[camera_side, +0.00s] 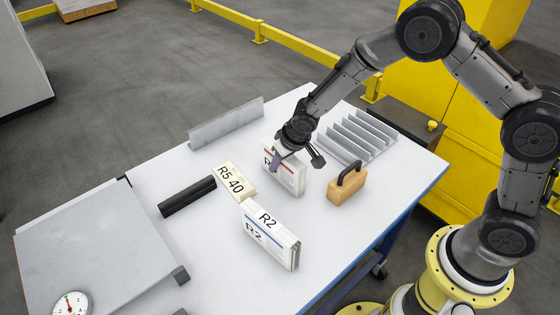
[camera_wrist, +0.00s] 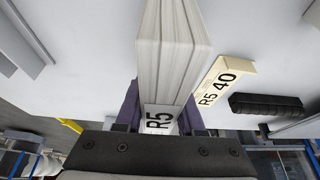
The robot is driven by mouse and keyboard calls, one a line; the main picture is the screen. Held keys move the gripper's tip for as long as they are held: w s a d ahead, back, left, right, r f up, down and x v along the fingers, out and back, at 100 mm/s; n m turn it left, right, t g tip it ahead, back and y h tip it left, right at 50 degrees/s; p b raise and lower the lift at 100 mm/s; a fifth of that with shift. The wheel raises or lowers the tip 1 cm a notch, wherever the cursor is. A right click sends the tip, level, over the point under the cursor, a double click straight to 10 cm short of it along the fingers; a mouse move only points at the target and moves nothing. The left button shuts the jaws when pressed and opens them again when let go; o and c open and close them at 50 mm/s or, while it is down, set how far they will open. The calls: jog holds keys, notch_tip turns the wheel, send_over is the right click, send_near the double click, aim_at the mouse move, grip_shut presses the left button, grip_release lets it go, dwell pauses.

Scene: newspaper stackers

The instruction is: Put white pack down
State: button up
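A white pack (camera_side: 287,174) with a red stripe stands upright at the middle of the table, under my gripper (camera_side: 276,160). In the wrist view, the white pack (camera_wrist: 170,45) runs up between my two purple fingers, with an "R5" label at its near end. My gripper (camera_wrist: 160,112) is shut on it, a finger close against each side. The pack's bottom edge is at or very near the table top; I cannot tell whether it touches. My fingers hide part of its left end.
A second pack marked R2 (camera_side: 270,240) stands in front. A cream "R5 40" block (camera_side: 234,181) lies to the left, beside a black bar (camera_side: 187,196). A wooden block with a black handle (camera_side: 347,185) and a grey slotted rack (camera_side: 358,137) stand right.

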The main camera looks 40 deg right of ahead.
jog(key=o, duration=0.4)
jog(key=v, duration=1.2)
jog(key=shift+r, duration=0.35)
jog(key=shift+t, duration=0.4)
jog(key=s+d+r, duration=0.2)
jog(key=s+r, duration=0.2)
jog(key=s, duration=0.3)
jog(key=s+d+r, duration=0.3)
jog(key=s+r, duration=0.2)
jog(key=s, duration=0.2)
jog(key=s+d+r, duration=0.3)
jog(key=s+r, duration=0.2)
jog(key=s, duration=0.2)
jog(key=shift+s+d, duration=0.1)
jog(key=shift+s, duration=0.15)
jog(key=shift+o, duration=0.5)
jog(key=s, duration=0.6)
jog(key=shift+d+f, duration=0.15)
jog(key=shift+f, duration=0.1)
